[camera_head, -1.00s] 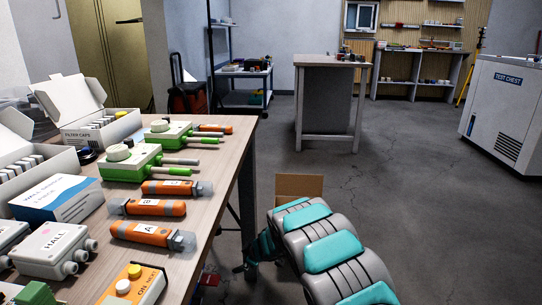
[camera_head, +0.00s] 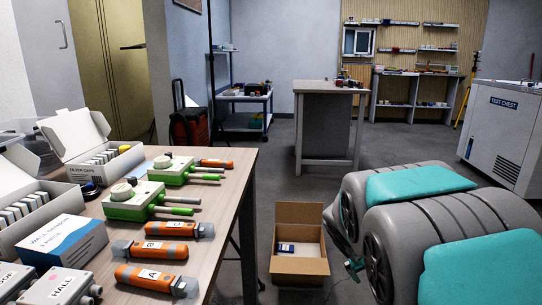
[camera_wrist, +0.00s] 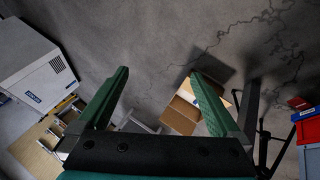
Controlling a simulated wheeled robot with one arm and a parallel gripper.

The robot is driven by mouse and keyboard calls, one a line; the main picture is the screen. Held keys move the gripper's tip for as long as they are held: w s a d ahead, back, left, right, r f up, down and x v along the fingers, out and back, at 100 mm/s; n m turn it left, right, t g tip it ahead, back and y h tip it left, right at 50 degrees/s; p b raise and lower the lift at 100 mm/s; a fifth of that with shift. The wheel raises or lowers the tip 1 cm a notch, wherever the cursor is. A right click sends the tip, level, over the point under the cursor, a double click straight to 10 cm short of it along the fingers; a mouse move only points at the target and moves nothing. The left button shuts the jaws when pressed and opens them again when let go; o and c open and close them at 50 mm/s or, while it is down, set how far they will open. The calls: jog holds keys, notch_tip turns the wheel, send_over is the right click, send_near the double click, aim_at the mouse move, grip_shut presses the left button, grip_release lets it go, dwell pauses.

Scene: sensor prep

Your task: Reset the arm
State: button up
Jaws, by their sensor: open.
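My gripper (camera_wrist: 158,76) shows in the wrist view with its two green fingers spread wide apart. Nothing is between the fingers; bare floor shows past them. An open cardboard box (camera_head: 299,264) with a small dark and white item inside stands on the floor beside my arm. A cardboard box also shows beyond the right finger in the wrist view (camera_wrist: 183,112).
A wooden table (camera_head: 226,213) at left holds orange sensors (camera_head: 150,249), green-and-white devices (camera_head: 136,203) and open white boxes (camera_head: 88,140). A workbench (camera_head: 325,88) stands behind, and a white test chest (camera_head: 507,115) at right. The floor between them is clear.

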jog(key=s+a+g+y, duration=0.1)
jog(key=s+a+g, duration=0.1)
jog(key=s, duration=0.9)
jog(key=s+a+r+m+g+y+p, duration=0.1)
jog(key=s+a, duration=0.4)
jog(key=s, duration=0.7)
jog(key=s+a+m+g+y+p, duration=0.1)
jog(key=s+a+g+y, duration=0.2)
jog(key=s, duration=0.8)
jog(key=shift+s+a+r+g, duration=0.15)
jog(key=shift+s+r+g, duration=0.1)
jog(key=shift+r+g, duration=0.05)
